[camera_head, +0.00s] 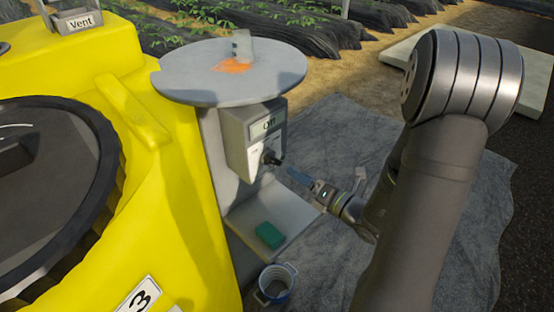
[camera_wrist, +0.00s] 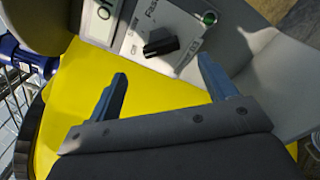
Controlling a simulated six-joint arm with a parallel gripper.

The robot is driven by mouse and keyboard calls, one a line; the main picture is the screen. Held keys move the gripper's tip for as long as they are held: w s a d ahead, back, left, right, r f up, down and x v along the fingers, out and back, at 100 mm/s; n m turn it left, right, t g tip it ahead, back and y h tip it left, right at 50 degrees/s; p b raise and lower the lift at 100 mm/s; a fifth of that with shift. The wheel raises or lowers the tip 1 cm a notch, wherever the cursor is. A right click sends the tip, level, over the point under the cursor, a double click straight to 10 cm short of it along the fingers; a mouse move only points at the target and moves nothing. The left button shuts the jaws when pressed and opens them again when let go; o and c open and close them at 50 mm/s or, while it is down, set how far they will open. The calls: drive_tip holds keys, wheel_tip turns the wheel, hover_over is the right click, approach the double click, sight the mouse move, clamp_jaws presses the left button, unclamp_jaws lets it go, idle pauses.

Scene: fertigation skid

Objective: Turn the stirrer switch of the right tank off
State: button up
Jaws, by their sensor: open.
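A grey switch box (camera_head: 252,138) stands beside the yellow tank (camera_head: 175,200), under a round grey plate. Its front has a small display with short text that I cannot read surely, and a black knob (camera_head: 270,157) below. In the wrist view the black knob (camera_wrist: 160,47) shows as a dark bar across a pale panel, with a green round part (camera_wrist: 209,18) near the panel's edge. My gripper (camera_head: 300,178) is open and empty, to the lower right of the knob and apart from it. In the wrist view the knob lies beyond and between my fingertips (camera_wrist: 163,72).
The round grey plate (camera_head: 235,72) with an orange stain overhangs the box. A green block (camera_head: 270,235) lies on the grey ledge below, and a blue-and-white cup (camera_head: 273,285) stands lower down. The wrist view shows a blue fitting (camera_wrist: 25,60) and wire mesh at left.

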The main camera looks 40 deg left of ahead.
sight(278, 160)
drive_tip(key=a, duration=1)
drive_tip(key=c, duration=1)
